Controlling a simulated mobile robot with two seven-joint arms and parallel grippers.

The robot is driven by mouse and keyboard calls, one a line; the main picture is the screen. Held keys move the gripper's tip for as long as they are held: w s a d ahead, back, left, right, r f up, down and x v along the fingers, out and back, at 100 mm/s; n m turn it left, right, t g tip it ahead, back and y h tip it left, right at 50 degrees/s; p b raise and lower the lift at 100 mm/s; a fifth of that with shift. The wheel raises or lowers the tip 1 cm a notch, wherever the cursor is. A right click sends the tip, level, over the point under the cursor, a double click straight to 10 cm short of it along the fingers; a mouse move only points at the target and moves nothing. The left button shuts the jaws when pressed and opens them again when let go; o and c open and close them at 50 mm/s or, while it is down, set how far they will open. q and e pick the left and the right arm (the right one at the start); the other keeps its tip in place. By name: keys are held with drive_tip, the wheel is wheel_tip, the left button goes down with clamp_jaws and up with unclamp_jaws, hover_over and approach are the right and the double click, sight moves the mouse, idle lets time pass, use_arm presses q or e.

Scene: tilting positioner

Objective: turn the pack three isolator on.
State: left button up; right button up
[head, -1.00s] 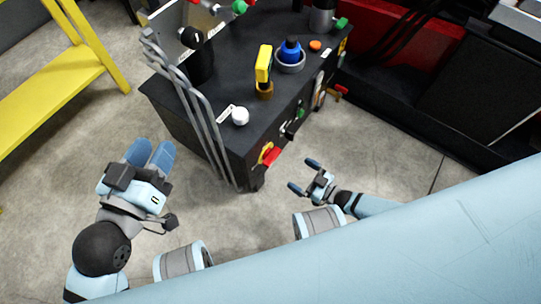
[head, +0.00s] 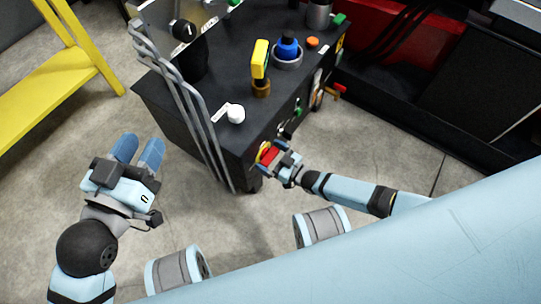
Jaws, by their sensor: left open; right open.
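A red rotary handle (head: 269,154) on a yellow backing (head: 262,152) sits on the side face of the black cabinet (head: 225,155), near its closest corner. I cannot read a label that says whether this is the pack three isolator. My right gripper (head: 274,155) is open at the red handle, with its fingers about either side of it. The gripper partly hides the handle, and I cannot tell whether they touch. My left gripper (head: 137,150) is open and empty over the floor, left of the cabinet.
The cabinet top holds a white knob (head: 236,114), a yellow handle (head: 260,58), a blue knob (head: 288,46) and an orange button (head: 312,42). Grey bent rails (head: 185,95) stand at its left. Another red handle (head: 340,88) is farther along the side. Yellow steps (head: 65,85) stand left.

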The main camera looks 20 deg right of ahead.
drive_tip(key=c, duration=0.7)
drive_tip(key=shift+c, duration=0.2)
